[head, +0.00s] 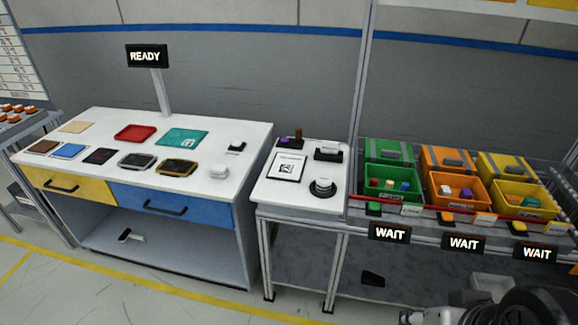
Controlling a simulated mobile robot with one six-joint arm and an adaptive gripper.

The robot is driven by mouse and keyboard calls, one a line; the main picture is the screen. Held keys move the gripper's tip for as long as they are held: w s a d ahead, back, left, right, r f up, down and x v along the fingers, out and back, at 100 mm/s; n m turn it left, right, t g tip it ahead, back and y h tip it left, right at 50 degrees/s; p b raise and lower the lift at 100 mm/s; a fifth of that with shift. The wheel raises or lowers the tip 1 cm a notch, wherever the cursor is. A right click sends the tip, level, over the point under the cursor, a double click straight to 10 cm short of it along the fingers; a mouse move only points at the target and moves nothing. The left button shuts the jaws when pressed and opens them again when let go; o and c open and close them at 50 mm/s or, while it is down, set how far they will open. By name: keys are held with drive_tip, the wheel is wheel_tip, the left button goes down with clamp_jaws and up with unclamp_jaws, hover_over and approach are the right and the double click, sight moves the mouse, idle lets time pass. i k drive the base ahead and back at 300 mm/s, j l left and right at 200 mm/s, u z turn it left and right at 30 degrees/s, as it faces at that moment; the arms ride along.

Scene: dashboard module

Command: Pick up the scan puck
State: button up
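A round white-and-black piece (322,187) sits on the front right of the small white side table (272,196); it looks like the scan puck, but no label is readable. A white sheet with a dark printed code (287,167) lies to its left. A small white rounded piece (219,171) on the left workbench is another puck-like thing. Part of my arm shows at the bottom right edge, with what may be my gripper (412,317) at its left end, low and well apart from the side table. Its fingers are too cut off to read.
The left workbench (190,200) carries coloured mats and trays, with yellow and blue drawers below. Green (385,186), orange (447,195) and yellow bins (519,203) with small parts stand on the right rack. A rack post (357,110) rises beside the side table.

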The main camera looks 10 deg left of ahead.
sight(323, 182)
drive_tip(key=i+j+u, duration=0.35)
drive_tip(key=i, duration=0.5)
drive_tip(key=i+j+u, duration=0.2)
drive_tip(key=i, duration=0.25)
